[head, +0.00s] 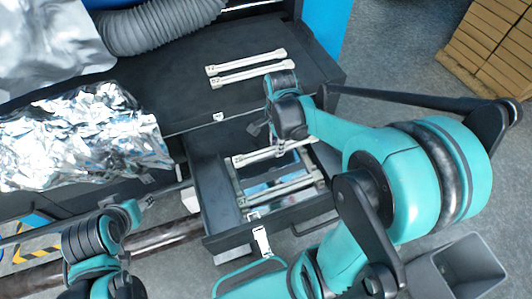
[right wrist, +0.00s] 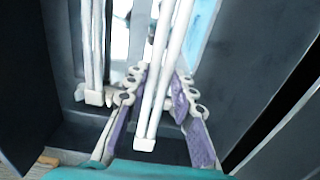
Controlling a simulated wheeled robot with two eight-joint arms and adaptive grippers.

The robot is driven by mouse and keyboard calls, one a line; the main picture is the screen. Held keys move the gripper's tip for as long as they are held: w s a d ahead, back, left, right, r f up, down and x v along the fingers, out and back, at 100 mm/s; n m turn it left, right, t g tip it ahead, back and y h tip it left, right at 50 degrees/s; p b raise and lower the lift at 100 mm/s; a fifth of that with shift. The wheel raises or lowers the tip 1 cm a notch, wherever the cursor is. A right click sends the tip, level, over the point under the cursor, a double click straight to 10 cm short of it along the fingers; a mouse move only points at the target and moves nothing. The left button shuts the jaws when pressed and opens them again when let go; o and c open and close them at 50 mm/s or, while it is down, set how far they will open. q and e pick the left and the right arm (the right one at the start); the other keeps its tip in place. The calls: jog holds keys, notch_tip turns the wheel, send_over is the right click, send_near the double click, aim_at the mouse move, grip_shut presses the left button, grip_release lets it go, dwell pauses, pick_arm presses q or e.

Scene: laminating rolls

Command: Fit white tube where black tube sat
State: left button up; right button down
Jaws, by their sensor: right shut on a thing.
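Two white tubes (head: 246,62) lie side by side on the black tabletop (head: 310,75). More white tubes (head: 284,188) are in the open drawer (head: 215,200) below it. My right gripper (head: 283,140) is lowered over the drawer, its fingertips mostly hidden by the wrist in the head view. In the right wrist view its purple-padded fingers (right wrist: 160,92) are shut on a white tube (right wrist: 150,115). Another white tube (right wrist: 93,50) runs beside it on the left, apart from the fingers. My left gripper (head: 150,198) is at lower left, its fingers too small to read. I cannot identify a black tube with certainty.
Crumpled silver foil (head: 80,138) covers the left side, with a grey corrugated hose (head: 155,25) behind. A dark roller (head: 150,243) runs along the lower left. Dark drawer walls (right wrist: 285,110) stand close on both sides of the right gripper. Cardboard boxes (head: 490,50) stand at upper right.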

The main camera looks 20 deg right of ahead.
jog(key=w+a+f, duration=0.2)
jog(key=shift+w+a, duration=0.2)
jog(key=shift+a, duration=0.1)
notch_tip(320, 180, down, 3)
jog(key=shift+f+b, duration=0.15)
jog(key=shift+b, duration=0.15)
jog(key=shift+f, duration=0.5)
jog(key=c, duration=1.3)
grip_release()
